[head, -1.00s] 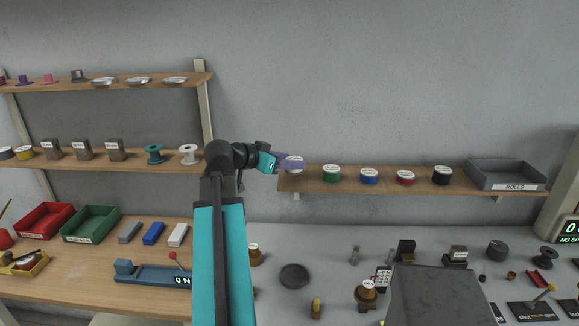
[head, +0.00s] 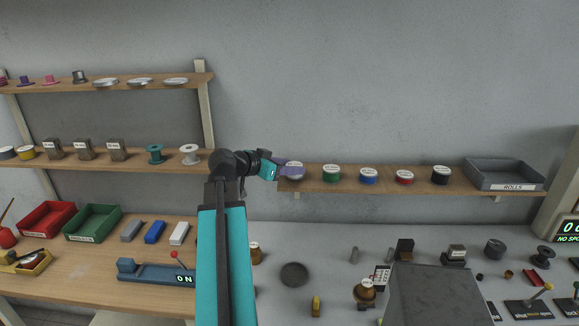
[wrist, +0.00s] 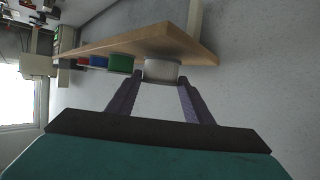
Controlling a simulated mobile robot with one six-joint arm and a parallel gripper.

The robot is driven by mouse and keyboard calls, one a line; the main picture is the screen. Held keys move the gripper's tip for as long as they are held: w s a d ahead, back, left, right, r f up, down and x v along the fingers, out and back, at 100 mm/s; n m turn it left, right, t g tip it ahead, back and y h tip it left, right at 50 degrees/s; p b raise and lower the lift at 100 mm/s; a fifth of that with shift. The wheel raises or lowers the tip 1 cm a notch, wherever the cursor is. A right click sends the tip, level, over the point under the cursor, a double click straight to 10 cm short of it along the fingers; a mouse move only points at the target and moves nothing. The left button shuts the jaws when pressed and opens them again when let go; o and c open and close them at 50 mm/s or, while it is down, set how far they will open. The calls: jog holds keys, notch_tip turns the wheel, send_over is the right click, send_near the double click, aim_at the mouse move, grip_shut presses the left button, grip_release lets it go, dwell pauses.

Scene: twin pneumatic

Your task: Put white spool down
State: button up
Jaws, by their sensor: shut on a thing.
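A white spool (head: 292,173) is at the left end of the right wall shelf, in line with the coloured spools there. My gripper (head: 290,167) reaches it from the left, and its purple fingers partly cover it in the head view. In the wrist view the white spool (wrist: 161,71) sits between the tips of my gripper (wrist: 160,82), one finger on each side, so it is shut on the spool. The spool appears to meet the shelf board (wrist: 140,42), but firm contact is hard to tell.
Green (head: 331,174), blue (head: 368,176), red (head: 404,177) and black (head: 440,175) spools stand to the right on the same shelf (head: 313,185). A grey rolls tray (head: 505,175) is at its right end. Another white spool (head: 189,155) stands on the left shelf.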

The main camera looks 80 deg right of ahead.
jog(key=shift+f, duration=0.45)
jog(key=shift+f, duration=0.15)
jog(key=o, duration=1.1)
jog(key=shift+r, duration=0.2)
jog(key=shift+w+a, duration=0.2)
jog(key=shift+a, duration=0.1)
jog(key=b+v, duration=0.3)
jog(key=v, duration=0.8)
jog(key=shift+w+r, duration=0.1)
